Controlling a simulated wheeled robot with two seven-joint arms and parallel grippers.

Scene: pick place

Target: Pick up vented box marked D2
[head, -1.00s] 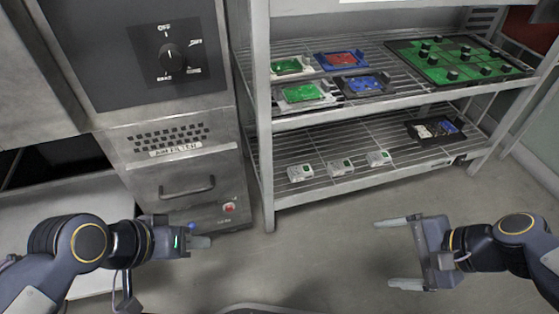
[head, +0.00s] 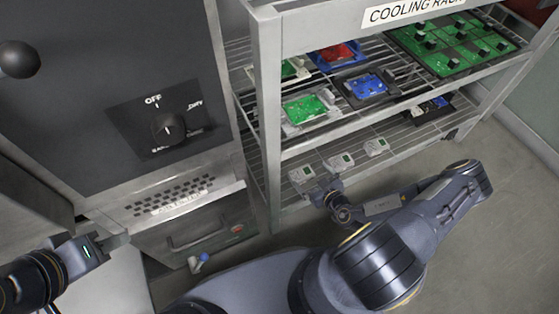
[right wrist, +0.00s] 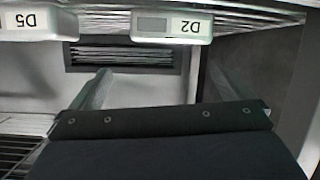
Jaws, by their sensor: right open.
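The vented box marked D2 (right wrist: 172,27) shows in the right wrist view as a pale box with its label upside down. My right gripper (right wrist: 158,72) is open, its fingers spread and empty, with D2 near the top of that view, apart from the fingers.
A second box marked D5 (right wrist: 36,22) stands beside D2. The cooling rack's front post (head: 268,120) stands left of the boxes. The upper shelf holds circuit boards in trays and a large green board (head: 455,45). A grey oven cabinet (head: 100,80) stands to the left.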

